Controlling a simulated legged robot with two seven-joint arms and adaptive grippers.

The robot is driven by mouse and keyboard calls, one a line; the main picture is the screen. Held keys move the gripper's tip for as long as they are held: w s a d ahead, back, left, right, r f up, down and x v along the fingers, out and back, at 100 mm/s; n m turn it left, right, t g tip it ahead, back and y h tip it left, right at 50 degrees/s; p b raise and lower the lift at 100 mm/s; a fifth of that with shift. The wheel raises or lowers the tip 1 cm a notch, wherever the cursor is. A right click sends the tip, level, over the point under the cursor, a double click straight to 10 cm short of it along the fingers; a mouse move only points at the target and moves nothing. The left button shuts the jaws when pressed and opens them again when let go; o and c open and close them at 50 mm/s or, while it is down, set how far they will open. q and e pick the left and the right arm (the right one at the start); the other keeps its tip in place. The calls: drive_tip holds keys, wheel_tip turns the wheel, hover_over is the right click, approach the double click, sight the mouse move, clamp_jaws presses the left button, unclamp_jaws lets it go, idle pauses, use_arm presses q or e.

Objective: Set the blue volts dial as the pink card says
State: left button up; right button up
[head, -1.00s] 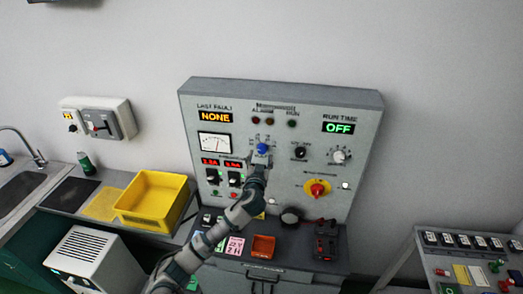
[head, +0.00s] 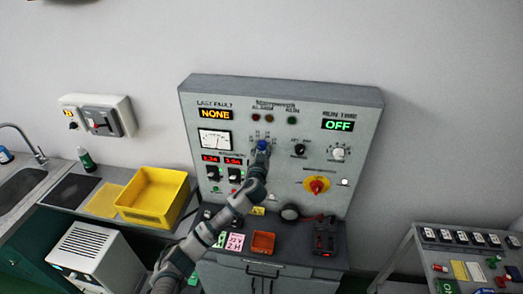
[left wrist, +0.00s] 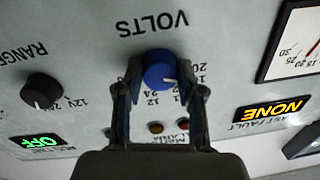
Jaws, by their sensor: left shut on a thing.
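The blue volts dial (head: 262,146) is on the upper middle of the grey panel. In the left wrist view, the dial (left wrist: 158,70) sits under the upside-down word VOLTS, its white mark towards the lower right. My left gripper (head: 261,155) is on it, one finger at each side, shut on the dial in the left wrist view (left wrist: 159,78). Some scale numbers are hidden by the fingers. The pink card (head: 236,242) lies on the ledge below the panel; its print is too small to read surely. My right gripper is not in view.
A black range knob (left wrist: 41,91) is beside the volts dial. A red-on-yellow rotary switch (head: 316,186) is lower right on the panel. An orange tray (head: 263,252) is right of the card. A yellow bin (head: 150,214) stands at left.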

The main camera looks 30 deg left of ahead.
use_arm(q)
drive_tip(key=m, duration=0.4)
drive_tip(key=shift+m, duration=0.3)
drive_tip(key=m, duration=0.4)
drive_tip(key=shift+f, duration=0.1)
drive_tip(key=shift+m, duration=0.3)
idle(0.3)
drive_tip(key=o, duration=1.1)
drive_tip(key=shift+o, duration=0.2)
drive_tip(key=v, duration=1.1)
drive_tip(key=shift+s+f, duration=0.35)
drive_tip(key=shift+s, duration=0.05)
